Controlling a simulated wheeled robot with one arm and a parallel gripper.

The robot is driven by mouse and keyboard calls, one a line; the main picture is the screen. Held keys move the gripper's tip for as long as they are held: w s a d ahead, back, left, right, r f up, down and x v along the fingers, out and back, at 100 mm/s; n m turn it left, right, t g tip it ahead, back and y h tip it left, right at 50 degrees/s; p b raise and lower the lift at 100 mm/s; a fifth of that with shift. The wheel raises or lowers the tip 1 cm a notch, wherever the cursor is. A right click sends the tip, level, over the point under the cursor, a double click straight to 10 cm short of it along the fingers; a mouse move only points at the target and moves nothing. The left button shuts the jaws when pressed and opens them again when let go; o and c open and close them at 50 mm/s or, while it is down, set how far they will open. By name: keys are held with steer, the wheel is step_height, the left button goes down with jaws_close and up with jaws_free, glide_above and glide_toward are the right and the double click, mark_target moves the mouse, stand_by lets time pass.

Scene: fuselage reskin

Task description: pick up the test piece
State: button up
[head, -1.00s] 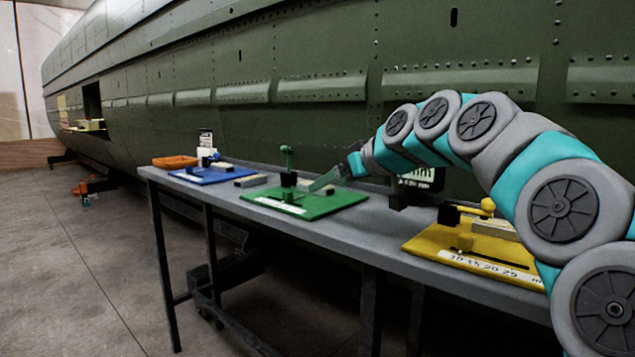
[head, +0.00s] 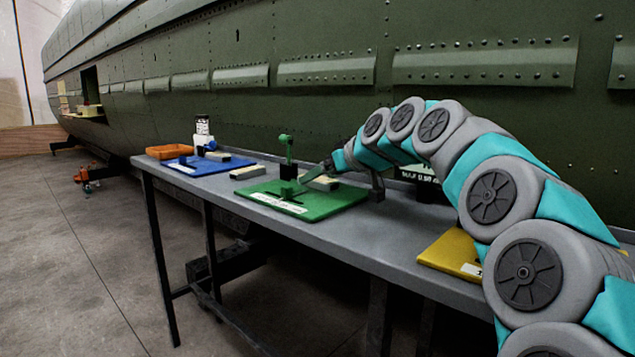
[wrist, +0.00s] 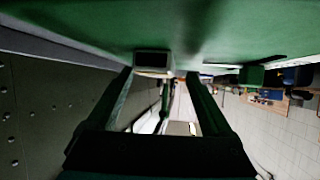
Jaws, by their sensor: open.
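A green board (head: 330,206) on the bench carries a green upright stand with a black block. A small pale block (head: 322,184) lies at the board's back edge, partly hidden by my gripper; it looks like the test piece, though I cannot be sure. My gripper (head: 312,174) is low over the board, close to that block. In the wrist view my gripper (wrist: 158,74) is open, its two dark fingers apart. A small block (wrist: 152,61) with a dark face and pale edge shows between the fingertips against the green surface. I cannot tell whether the fingers touch it.
The grey bench (head: 380,238) runs along the green riveted fuselage (head: 300,110). A blue board (head: 200,168), an orange tray (head: 172,152) and a loose pale block (head: 247,172) are to the left. A yellow board (head: 448,253) is at right, partly behind my arm.

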steer(key=shift+w+a+f, duration=0.15)
steer(key=shift+w+a, duration=0.1)
jaws_close()
stand_by(0.5)
